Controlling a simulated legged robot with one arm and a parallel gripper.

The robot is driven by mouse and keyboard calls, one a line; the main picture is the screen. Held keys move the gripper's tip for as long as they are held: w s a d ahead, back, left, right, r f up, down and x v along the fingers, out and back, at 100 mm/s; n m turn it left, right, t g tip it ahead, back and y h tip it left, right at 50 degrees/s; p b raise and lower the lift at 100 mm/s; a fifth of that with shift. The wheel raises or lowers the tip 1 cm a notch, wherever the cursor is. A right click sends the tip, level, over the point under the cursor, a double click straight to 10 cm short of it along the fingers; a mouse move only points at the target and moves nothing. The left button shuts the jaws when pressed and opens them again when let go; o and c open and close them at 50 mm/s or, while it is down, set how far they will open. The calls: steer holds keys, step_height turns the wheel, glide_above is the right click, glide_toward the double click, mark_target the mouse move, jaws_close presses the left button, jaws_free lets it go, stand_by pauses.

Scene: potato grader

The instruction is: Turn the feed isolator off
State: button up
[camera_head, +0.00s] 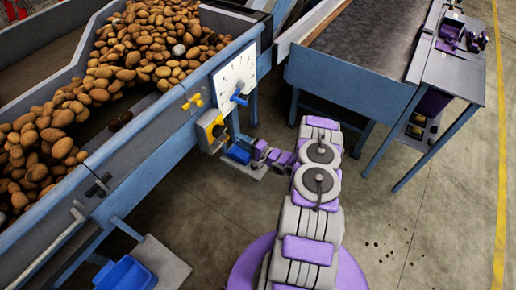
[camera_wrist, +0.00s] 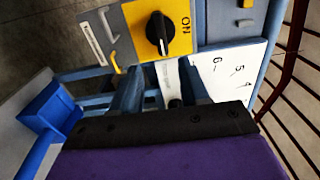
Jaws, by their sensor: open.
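The feed isolator is a yellow plate with a black rotary knob (camera_wrist: 158,34) in the wrist view. The word ON is printed to the right of the knob. In the head view the isolator (camera_head: 211,127) is on the side of the potato hopper, below the white dial.
A white numbered dial panel (camera_head: 235,75) with a blue handle (camera_head: 239,98) is above the isolator. A yellow valve-like handle (camera_head: 193,102) is to its left.

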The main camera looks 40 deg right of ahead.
steer(key=p+v, duration=0.1)
steer(key=v, duration=0.7)
steer(key=shift+d, duration=0.1)
